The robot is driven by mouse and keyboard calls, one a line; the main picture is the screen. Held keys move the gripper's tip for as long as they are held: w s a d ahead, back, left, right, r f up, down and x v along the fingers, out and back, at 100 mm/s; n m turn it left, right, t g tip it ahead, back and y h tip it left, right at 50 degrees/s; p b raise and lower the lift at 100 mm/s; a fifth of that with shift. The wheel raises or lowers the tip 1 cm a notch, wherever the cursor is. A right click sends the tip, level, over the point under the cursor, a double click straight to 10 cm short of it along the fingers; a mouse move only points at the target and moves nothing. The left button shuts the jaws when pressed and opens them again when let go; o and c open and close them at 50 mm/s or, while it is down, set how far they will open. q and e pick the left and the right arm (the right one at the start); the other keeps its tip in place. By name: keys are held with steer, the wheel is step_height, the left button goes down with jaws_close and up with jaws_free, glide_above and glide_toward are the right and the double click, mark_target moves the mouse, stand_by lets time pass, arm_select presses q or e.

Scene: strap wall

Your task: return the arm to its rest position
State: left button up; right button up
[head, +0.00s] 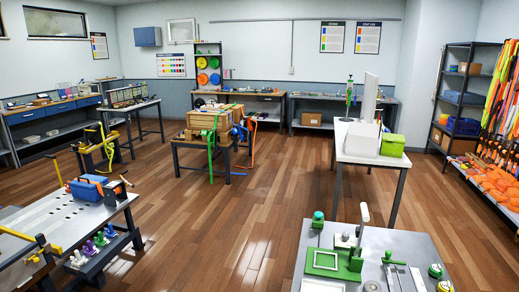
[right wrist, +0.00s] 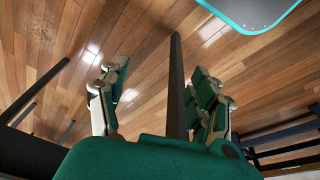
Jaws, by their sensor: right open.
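My right gripper (right wrist: 158,88) shows in the right wrist view, with its two green-padded fingers spread apart. I see nothing clasped in it. A dark upright bar shows between the fingers in the picture; I cannot tell how far it is from them. Wood floor shows beyond the fingers. Neither gripper shows in the head view, and my left gripper is in no view.
In the head view, a grey table (head: 420,245) with a green fixture (head: 333,262) stands near at right. A perforated workbench (head: 95,215) with a blue box (head: 88,187) stands at left. A white table (head: 350,150) stands farther back. The wood floor (head: 225,220) between them is clear.

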arm_select(q)
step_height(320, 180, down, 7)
steer(key=b, duration=0.6)
arm_select(e)
steer(key=s+d+f, duration=0.1)
steer(key=s+f, duration=0.4)
steer(key=f, duration=0.3)
steer(key=s+d+f, duration=0.1)
steer(key=s+f, duration=0.5)
steer(key=f, duration=0.3)
steer(key=s+d+f+g, duration=0.1)
steer(key=s+f, duration=0.4)
steer(key=f, duration=0.3)
steer(key=shift+s+f, duration=0.15)
steer(key=shift+s, duration=0.15)
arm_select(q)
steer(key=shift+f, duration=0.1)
